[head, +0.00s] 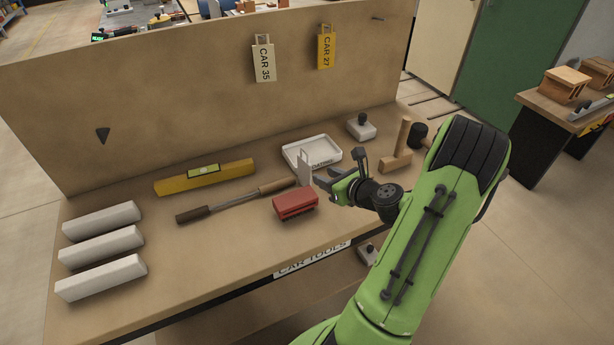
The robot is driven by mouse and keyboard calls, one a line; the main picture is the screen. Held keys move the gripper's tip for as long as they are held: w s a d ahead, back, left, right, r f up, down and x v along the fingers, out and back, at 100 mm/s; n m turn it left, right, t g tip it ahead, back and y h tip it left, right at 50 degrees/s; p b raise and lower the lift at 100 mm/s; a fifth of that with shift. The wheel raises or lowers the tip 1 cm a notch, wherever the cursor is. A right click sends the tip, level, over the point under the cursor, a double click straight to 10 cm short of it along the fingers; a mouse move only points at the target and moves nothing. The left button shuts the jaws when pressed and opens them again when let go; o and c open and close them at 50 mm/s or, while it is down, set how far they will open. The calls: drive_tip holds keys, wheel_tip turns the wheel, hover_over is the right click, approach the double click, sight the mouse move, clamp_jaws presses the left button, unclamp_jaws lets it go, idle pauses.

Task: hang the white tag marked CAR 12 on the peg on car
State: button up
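A white tag (304,170) with a loop at its top stands upright at the tips of my gripper (319,178), just in front of the white tray. Its marking is not readable from here. My gripper appears closed on the tag's right edge and holds it above the bench, behind the red brush. A bare dark peg (377,18) sticks out of the upright board at top right. A white tag marked CAR 35 (263,62) and a yellow tag marked CAR 27 (326,50) hang on the board to its left.
A dark pointed piece (103,135) is on the board (180,100) at left.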

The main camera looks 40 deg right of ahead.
sight(298, 165)
drive_tip(key=b+x, duration=0.1)
drive_tip(key=x, duration=1)
drive_tip(key=shift+r+b, duration=0.1)
drive_tip(key=shift+b, duration=0.3)
drive_tip(key=shift+s, duration=0.15)
clamp_jaws()
